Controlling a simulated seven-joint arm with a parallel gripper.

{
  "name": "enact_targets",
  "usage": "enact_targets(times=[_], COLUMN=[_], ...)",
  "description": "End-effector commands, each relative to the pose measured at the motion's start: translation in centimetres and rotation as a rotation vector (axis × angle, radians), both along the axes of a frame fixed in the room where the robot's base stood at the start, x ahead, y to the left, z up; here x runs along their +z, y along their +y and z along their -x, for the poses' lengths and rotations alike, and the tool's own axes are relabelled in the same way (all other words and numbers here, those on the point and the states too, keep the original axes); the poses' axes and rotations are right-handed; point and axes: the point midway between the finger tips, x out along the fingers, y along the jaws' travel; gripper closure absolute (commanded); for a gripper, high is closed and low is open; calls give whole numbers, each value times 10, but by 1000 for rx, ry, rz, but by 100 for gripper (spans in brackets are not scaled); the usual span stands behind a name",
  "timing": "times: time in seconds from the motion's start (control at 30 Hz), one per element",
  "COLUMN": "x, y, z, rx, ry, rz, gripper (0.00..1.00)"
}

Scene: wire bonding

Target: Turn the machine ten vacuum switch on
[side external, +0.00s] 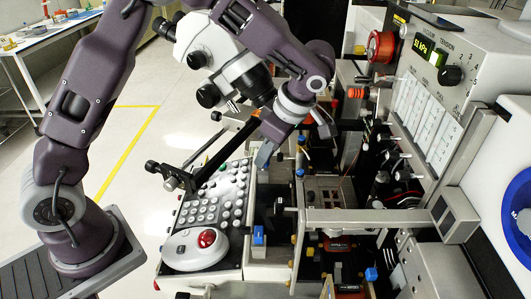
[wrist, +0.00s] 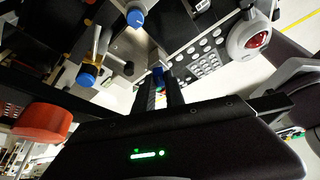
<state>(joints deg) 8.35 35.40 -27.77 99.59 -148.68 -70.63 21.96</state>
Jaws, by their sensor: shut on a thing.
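My gripper (side external: 264,160) points down beside the right edge of the keypad, in front of the black microscope mount. In the wrist view its dark fingers (wrist: 160,88) are closed around a small blue piece (wrist: 157,73), mostly hidden between them. I cannot tell for sure whether this piece is the vacuum switch, nor its setting. Another blue-capped control (side external: 258,235) stands nearer the front, apart from my gripper; a blue cap (wrist: 137,17) shows at the top of the wrist view. The machine's grey panel (side external: 455,55) has a green kPa display (side external: 430,50).
The keypad (side external: 215,195) and red trackball (side external: 207,238) lie left of my gripper. The microscope (side external: 210,55) hangs close above. A metal frame (side external: 365,215) and more blue knobs (wrist: 86,77) crowd the right. A red-orange knob (wrist: 40,122) is near the wrist camera.

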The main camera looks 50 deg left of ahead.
Motion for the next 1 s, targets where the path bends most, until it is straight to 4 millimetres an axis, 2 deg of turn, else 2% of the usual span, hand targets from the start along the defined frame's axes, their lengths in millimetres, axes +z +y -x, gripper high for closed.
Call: enact_targets(times=[0.4, 1.0], x=[1, 1], y=[1, 1], z=[-1, -2], rx=[196, 232], ry=[-1, -2], rz=[-1, -2], gripper=[100, 100])
